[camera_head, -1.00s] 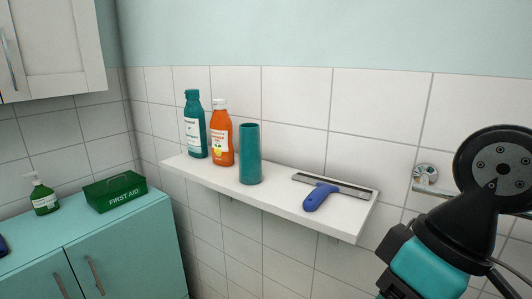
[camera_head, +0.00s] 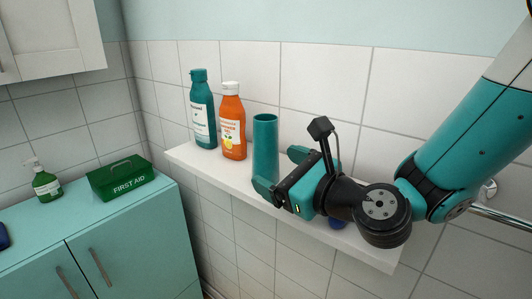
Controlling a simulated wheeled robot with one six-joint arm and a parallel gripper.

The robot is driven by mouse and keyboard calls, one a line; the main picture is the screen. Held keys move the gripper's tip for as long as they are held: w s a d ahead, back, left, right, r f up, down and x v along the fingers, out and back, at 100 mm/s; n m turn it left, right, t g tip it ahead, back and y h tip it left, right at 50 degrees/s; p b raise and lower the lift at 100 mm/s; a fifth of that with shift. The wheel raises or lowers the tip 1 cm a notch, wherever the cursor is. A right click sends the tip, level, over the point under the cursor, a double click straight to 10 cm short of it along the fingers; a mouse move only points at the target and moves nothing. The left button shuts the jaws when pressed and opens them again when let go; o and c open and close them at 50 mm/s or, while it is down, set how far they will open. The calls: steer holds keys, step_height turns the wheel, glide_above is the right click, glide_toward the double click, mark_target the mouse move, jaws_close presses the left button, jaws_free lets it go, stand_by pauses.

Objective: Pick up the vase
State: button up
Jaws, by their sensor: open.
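The vase (camera_head: 265,148) is a plain teal cylinder standing upright on the white wall shelf (camera_head: 213,172). My gripper (camera_head: 279,171) is open and comes in from the right, low beside the vase. One finger shows in front of the vase's lower right side, and the other shows farther back to its right. The vase's lower part is partly hidden by the near finger. I cannot tell whether a finger touches it.
An orange bottle (camera_head: 232,125) and a teal bottle (camera_head: 202,112) stand left of the vase. A blue-handled squeegee (camera_head: 337,224) is mostly hidden under my arm. A green first aid box (camera_head: 122,180) and soap bottle (camera_head: 46,184) stand on the cabinet (camera_head: 130,225). A rail (camera_head: 500,216) is at right.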

mark_target(273, 158)
steer(key=m, duration=0.1)
steer(key=w+d+m+t+h, duration=0.1)
steer(key=m, duration=0.2)
steer(key=shift+w+d+f+t, duration=0.2)
steer(key=shift+w+t, duration=0.1)
steer(key=shift+w, duration=0.05)
steer(key=shift+w+m+t+h+p, duration=0.3)
steer(key=shift+m+h, duration=0.1)
steer(key=shift+m, duration=0.1)
steer(key=shift+w+a+r+p, duration=0.15)
steer(key=shift+w+a+p, duration=0.2)
steer(key=shift+w+p, duration=0.35)
steer(key=p+x, duration=0.4)
steer(key=p, duration=0.1)
steer(key=shift+a, duration=0.3)
steer(key=shift+w+a+f+p, duration=0.35)
steer(key=shift+w+p, duration=0.15)
steer(key=shift+p, duration=0.1)
steer(key=c, duration=1.2)
steer(key=shift+r, duration=0.1)
